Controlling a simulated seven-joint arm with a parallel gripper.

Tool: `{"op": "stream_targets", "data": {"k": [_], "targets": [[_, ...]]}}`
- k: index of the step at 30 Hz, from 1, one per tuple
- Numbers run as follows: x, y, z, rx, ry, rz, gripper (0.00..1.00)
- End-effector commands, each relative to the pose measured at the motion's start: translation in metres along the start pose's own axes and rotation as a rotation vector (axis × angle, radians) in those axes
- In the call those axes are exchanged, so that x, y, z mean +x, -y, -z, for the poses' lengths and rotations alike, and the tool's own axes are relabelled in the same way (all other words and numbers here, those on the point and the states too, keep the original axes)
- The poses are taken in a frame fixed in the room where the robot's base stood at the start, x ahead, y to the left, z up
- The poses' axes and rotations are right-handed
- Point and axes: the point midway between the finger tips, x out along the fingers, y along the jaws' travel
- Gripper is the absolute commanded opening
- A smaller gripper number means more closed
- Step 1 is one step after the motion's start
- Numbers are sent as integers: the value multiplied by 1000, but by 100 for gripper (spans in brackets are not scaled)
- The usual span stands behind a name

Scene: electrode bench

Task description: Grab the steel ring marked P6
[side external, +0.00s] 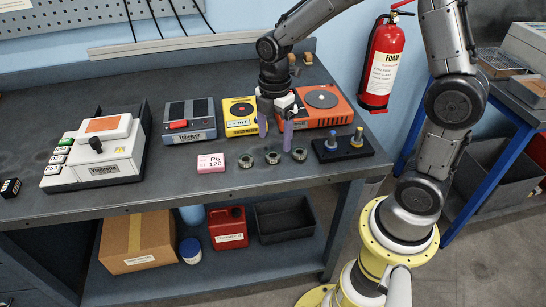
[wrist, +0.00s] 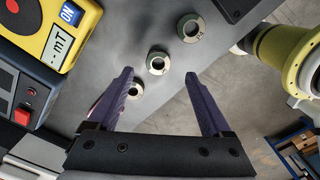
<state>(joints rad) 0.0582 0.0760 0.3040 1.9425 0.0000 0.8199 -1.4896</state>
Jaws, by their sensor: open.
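Three steel rings lie in a row near the front of the bench in the side view: a left one (side external: 245,165), a middle one (side external: 272,161) and a right one (side external: 299,158). The wrist view also shows three rings: an upper one (wrist: 181,27), a middle one (wrist: 149,63) and a lower one (wrist: 138,96), beside the left finger. The upper one bears dark marks; I cannot read P6 on any ring. My gripper (side external: 275,130) is open and empty, above and behind the rings. In the wrist view my gripper's fingers (wrist: 160,82) point toward the middle ring.
A pink block (side external: 211,163) marked "P6 120" sits left of the rings. A black stand (side external: 325,155) with yellow and blue posts is at right. A yellow meter (side external: 240,128), an orange device (side external: 340,112) and a grey box (side external: 187,133) stand behind. The bench's front edge is close.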

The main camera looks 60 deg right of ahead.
Motion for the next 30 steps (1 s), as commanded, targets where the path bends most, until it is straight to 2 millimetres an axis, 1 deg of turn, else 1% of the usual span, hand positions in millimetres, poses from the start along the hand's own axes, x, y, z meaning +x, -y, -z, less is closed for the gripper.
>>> {"op": "stream_targets", "data": {"k": [4,9,12,15,22,26,27,29,30], "targets": [[11,0,1,0,0,3,83],[36,-2,3,0,0,4,83],[48,-2,3,0,0,3,83],[53,-2,3,0,-1,0,83],[54,-3,3,0,-1,-1,83],[53,-3,3,0,-1,-1,60],[53,-3,3,0,-1,-2,53],[53,-3,3,0,-1,-1,42],[53,-3,3,0,-1,-2,35]]}}
